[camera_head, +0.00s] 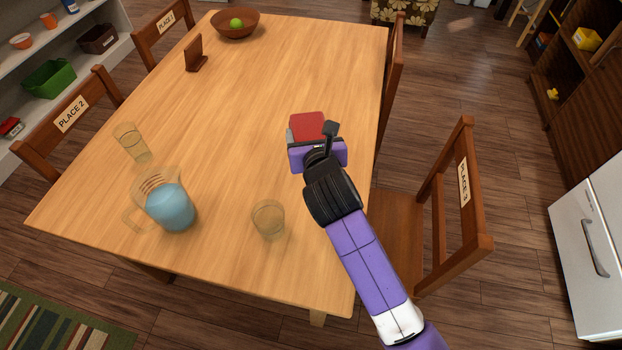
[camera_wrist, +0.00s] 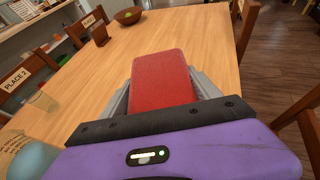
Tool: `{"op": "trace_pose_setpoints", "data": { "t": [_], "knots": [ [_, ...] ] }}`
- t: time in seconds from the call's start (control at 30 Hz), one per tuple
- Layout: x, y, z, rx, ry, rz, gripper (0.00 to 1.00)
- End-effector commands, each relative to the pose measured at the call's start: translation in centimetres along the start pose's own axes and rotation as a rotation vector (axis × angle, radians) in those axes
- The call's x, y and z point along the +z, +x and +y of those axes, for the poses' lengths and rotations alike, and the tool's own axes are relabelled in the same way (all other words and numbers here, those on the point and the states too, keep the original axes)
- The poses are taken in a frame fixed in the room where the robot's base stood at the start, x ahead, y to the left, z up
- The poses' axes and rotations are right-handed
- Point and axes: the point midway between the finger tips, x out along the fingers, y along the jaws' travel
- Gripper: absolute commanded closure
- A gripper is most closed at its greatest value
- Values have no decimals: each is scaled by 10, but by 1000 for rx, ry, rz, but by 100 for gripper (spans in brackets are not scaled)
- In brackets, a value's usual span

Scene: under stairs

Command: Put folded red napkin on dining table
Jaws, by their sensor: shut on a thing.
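The folded red napkin (camera_head: 308,124) is a flat red block held at the end of my gripper (camera_head: 306,136). In the wrist view the napkin (camera_wrist: 162,80) sits between the two grey fingers of my gripper (camera_wrist: 163,95), which are shut on it. The wooden dining table (camera_head: 270,90) lies beneath them, and the napkin is over its right side. I cannot tell whether the napkin touches the tabletop. The table also shows in the wrist view (camera_wrist: 90,75).
A pitcher of blue liquid (camera_head: 170,207), a glass (camera_head: 268,219) and another glass (camera_head: 133,142) stand on the near part. A wooden holder (camera_head: 195,54) and a bowl (camera_head: 235,25) with a green ball stand farther back. Chairs flank the table. The tabletop's middle is clear.

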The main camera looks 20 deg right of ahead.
Motion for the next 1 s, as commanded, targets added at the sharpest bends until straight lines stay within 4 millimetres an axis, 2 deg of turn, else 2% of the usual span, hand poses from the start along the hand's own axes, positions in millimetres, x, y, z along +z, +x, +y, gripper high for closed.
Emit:
{"op": "trace_pose_setpoints", "data": {
  "t": [0.03, 0.43, 0.6, 0.83, 1.0],
  "knots": [
    [-16, 4, 0, 0, -2, 7, 100],
    [-104, 42, 0, 0, -2, 3, 100],
    [-124, 51, 0, 1, 1, 1, 100],
    [-137, 56, 0, 1, 1, 2, 100],
    [-162, 66, 0, 0, 0, 3, 100]
  ]
}}
